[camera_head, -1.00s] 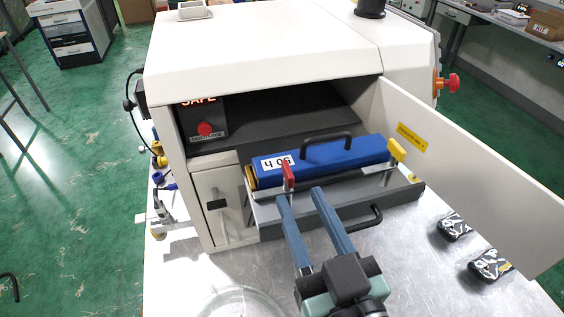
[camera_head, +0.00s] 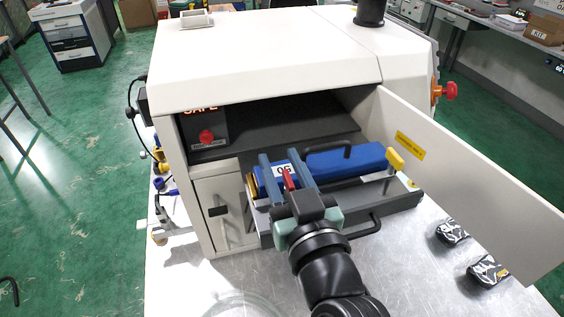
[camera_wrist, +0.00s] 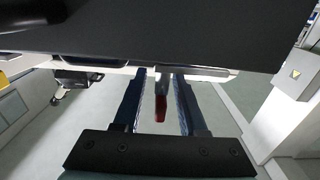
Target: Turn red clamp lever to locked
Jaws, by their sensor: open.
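The red clamp lever (camera_head: 289,179) stands at the left front of the blue cartridge (camera_head: 345,160) on the pulled-out tray. My gripper (camera_head: 279,157) is open, with one blue finger on each side of the lever. In the wrist view the red lever tip (camera_wrist: 161,108) shows between the two fingers (camera_wrist: 160,100), with a visible gap on both sides. The fingers partly hide the cartridge's label and the lever's base. A yellow clamp lever (camera_head: 395,159) stands at the cartridge's right end.
The white machine (camera_head: 260,60) has its bay open above the tray (camera_head: 405,200). Its open door (camera_head: 470,180) stands to the right. A black tray handle (camera_head: 368,226) sticks out in front. Two dark patterned items (camera_head: 488,273) lie on the metal table at right.

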